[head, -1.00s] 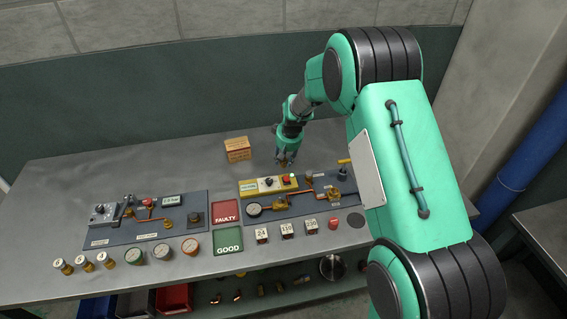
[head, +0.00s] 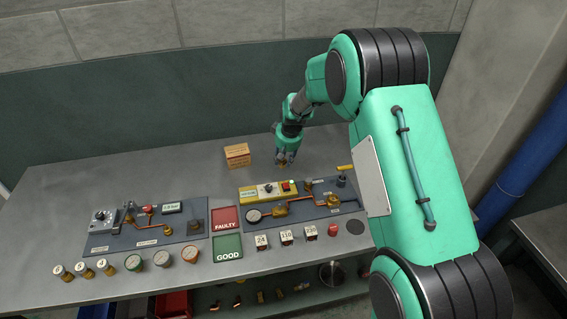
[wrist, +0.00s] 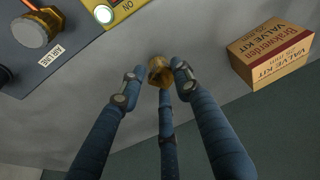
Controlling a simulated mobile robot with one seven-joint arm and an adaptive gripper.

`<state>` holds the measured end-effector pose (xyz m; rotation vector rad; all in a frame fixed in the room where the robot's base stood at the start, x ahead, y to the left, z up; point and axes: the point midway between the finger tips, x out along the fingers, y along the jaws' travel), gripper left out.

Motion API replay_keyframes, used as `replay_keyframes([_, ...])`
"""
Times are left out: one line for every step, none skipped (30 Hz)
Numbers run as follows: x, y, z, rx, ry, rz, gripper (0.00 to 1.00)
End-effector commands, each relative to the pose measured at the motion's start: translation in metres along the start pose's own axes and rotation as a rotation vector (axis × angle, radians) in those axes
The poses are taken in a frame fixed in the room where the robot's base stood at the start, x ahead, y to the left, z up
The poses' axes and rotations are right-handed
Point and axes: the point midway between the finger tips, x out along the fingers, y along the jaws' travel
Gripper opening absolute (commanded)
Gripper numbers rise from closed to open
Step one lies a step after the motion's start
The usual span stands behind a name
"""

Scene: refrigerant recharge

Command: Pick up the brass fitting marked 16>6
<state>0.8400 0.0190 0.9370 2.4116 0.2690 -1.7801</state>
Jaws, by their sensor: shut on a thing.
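My gripper (wrist: 156,80) has its three blue-grey fingers closed around a small brass fitting (wrist: 160,70) in the wrist view. The fitting's top and front show between the fingertips, and no marking on it can be read. In the head view my gripper (head: 286,156) is at the back of the bench, behind the yellow-topped panel. The fitting is mostly hidden there by the fingers. I cannot tell whether it is clear of the bench or still touching it.
A valve kit carton (head: 237,155) stands left of my gripper, and right of it in the wrist view (wrist: 270,52). The right panel (head: 330,208) with pipes and gauge lies in front. FAULTY (head: 225,218) and GOOD (head: 228,247) mats lie between the panels. The back of the bench is mostly clear.

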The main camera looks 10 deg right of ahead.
Motion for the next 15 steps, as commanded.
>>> replay_keyframes([-0.011,0.0,-0.004,0.0,0.003,0.001,0.0])
replay_keyframes([-0.016,0.0,-0.006,0.0,0.003,0.001,0.0])
replay_keyframes([-0.022,0.0,-0.008,0.0,0.003,0.001,0.0])
replay_keyframes([-0.027,0.0,-0.009,0.0,0.003,0.001,0.0])
replay_keyframes([-0.031,0.0,-0.011,0.0,0.004,0.001,0.0])
replay_keyframes([-0.036,0.0,-0.012,0.001,0.003,0.001,0.0])
replay_keyframes([-0.041,0.0,-0.013,0.001,0.003,0.0,0.0])
replay_keyframes([-0.044,0.0,-0.014,0.001,0.002,0.0,0.0])
replay_keyframes([-0.049,0.0,-0.016,0.001,0.003,0.0,0.0])
replay_keyframes([-0.052,0.0,-0.017,0.001,0.003,0.0,0.0])
replay_keyframes([-0.054,0.0,-0.018,0.001,0.003,0.0,0.0])
replay_keyframes([-0.057,0.0,-0.019,0.001,0.003,0.0,0.0])
replay_keyframes([-0.059,0.0,-0.019,0.001,0.002,0.0,0.0])
replay_keyframes([-0.061,0.0,-0.019,0.001,0.002,0.0,0.0])
replay_keyframes([-0.062,0.0,-0.02,0.001,0.002,0.0,0.0])
